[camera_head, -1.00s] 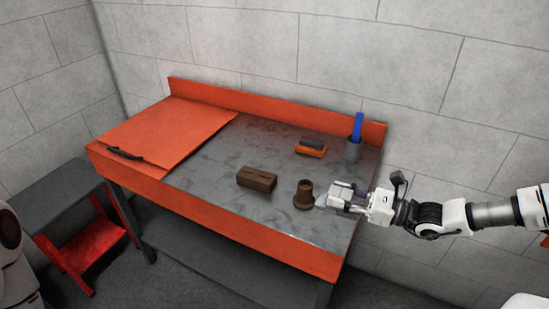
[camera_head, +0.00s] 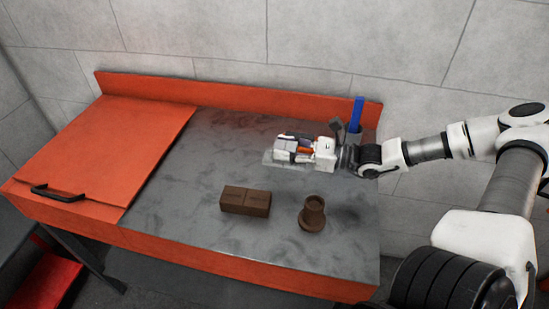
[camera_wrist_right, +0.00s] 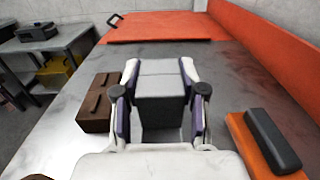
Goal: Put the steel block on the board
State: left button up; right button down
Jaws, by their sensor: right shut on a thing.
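The grey steel block (camera_wrist_right: 160,92) is between the fingers of my right gripper (camera_wrist_right: 160,100), which is shut on it. In the head view my right gripper (camera_head: 286,152) is over the back middle of the grey bench top, pointing left. The block (camera_head: 278,161) shows there as a pale shape at the fingertips; I cannot tell whether it touches the bench. A flat orange panel (camera_head: 110,142) with a dark handle covers the left part of the bench. I cannot tell whether this is the board. My left gripper is not in view.
A brown block (camera_head: 245,200) and a brown flanged piece (camera_head: 313,213) stand on the front of the bench top (camera_head: 180,180). An orange piece with a dark top (camera_wrist_right: 265,140) lies beside my right gripper. A blue item (camera_head: 357,113) stands in a grey cup at the back right.

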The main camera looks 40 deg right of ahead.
aim_at(285, 164)
jog(key=f+b, duration=0.1)
jog(key=f, duration=0.1)
jog(key=f+b, duration=0.1)
jog(key=f, duration=0.1)
jog(key=f+b, duration=0.1)
jog(key=f, duration=0.2)
jog(key=shift+w+d+b, duration=0.25)
jog(key=shift+w+b, duration=0.15)
jog(key=shift+s+r, duration=0.2)
jog(key=shift+r, duration=0.15)
jog(key=shift+f, duration=0.15)
jog(key=c, duration=1.1)
grip_release()
jog(key=shift+f, duration=0.15)
jog(key=o, duration=0.4)
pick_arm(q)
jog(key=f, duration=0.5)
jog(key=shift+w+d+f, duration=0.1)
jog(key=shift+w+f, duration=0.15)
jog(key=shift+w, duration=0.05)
pick_arm(e)
jog(key=shift+o, duration=0.2)
jog(key=shift+a, duration=0.1)
